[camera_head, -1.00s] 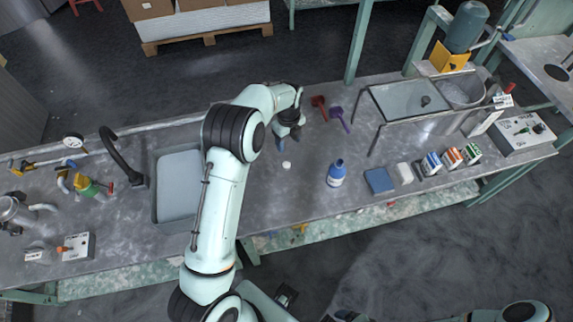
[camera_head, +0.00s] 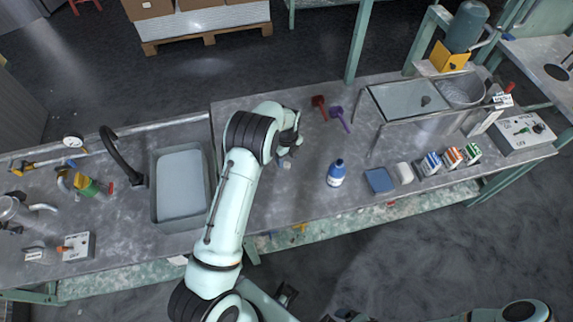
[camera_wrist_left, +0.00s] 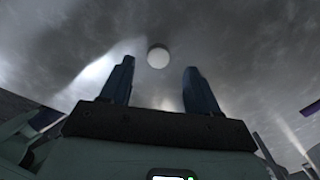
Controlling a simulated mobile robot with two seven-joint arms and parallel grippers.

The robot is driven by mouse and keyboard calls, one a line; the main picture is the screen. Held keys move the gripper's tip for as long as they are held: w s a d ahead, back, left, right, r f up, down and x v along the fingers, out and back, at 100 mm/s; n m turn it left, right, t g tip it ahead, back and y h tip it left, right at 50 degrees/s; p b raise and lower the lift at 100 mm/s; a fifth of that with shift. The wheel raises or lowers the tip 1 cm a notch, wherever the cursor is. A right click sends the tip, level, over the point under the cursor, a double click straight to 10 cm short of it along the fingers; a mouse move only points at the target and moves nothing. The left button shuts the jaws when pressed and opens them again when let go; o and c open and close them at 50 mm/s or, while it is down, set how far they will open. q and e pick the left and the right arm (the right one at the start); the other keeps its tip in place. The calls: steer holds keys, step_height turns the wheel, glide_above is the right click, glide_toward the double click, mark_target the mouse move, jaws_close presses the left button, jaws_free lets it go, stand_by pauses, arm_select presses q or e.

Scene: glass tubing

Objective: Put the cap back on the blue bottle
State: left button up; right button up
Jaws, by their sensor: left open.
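The blue bottle (camera_head: 336,173) stands upright on the metal bench, right of my left gripper; it has a white label, and its top looks blue at this size. A small round white cap (camera_head: 287,165) lies on the bench beside my left gripper (camera_head: 284,160). In the left wrist view the cap (camera_wrist_left: 158,57) appears just beyond and between the two dark fingertips of my left gripper (camera_wrist_left: 158,64), not touching them. The fingers are apart with nothing between them. The right gripper is not clearly seen; only part of my right arm shows at the bottom right.
A grey sink basin (camera_head: 181,183) is left of my arm. A red scoop (camera_head: 320,106) and a purple scoop (camera_head: 339,117) lie behind the bottle. Bench is clear around the cap.

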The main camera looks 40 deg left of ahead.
mark_target(287, 165)
arm_select(q)
step_height(287, 165, down, 3)
steer(key=shift+s+f, duration=0.1)
stand_by(0.3)
steer(key=c, duration=1.1)
step_height(287, 165, up, 20)
steer(key=shift+d, duration=0.1)
